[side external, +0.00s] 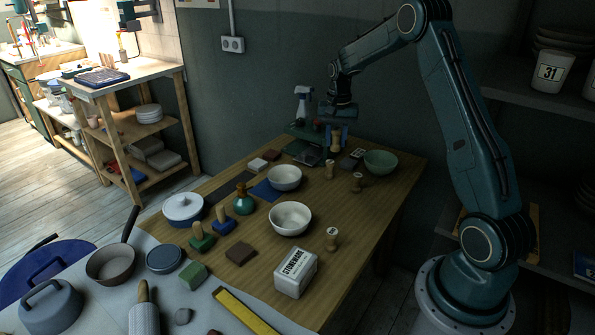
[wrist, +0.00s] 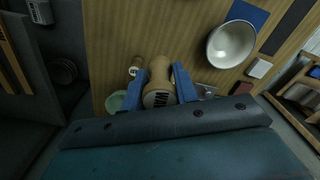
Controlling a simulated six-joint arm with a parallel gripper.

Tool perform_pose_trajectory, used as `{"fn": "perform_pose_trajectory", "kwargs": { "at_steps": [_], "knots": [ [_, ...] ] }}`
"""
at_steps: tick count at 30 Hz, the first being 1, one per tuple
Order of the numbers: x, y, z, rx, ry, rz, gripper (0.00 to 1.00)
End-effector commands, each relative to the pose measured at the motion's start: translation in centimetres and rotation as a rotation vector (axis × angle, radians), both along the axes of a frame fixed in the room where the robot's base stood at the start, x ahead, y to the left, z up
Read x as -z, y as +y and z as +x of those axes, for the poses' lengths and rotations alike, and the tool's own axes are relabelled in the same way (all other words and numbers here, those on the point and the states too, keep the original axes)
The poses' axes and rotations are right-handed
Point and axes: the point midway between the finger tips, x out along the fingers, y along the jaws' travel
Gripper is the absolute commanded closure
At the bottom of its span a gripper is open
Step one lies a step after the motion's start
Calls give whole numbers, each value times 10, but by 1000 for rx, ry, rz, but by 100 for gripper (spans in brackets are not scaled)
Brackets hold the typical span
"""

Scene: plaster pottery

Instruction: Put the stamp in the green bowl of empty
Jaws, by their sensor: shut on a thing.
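My gripper (side external: 337,137) is shut on a wooden stamp (side external: 336,145), near the back of the table. In the wrist view, the stamp (wrist: 160,76) is between the two blue fingers (wrist: 159,88), with dark marks on its near end. It appears to be held above the table, though the exact height is hard to tell. The green bowl (side external: 380,161) sits to the right of my gripper near the table's back right edge and looks empty. In the wrist view, the green bowl (wrist: 115,101) is left of the stamp and partly hidden by my gripper.
White bowls (side external: 290,219) are nearer the table's middle.

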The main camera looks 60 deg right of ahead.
Motion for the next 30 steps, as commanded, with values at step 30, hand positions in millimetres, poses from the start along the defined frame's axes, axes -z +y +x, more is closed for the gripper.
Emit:
{"fn": "perform_pose_trajectory", "kwargs": {
  "at_steps": [30],
  "knots": [
    [38, -224, -43, 76, 0, -1, 92]
  ]
}}
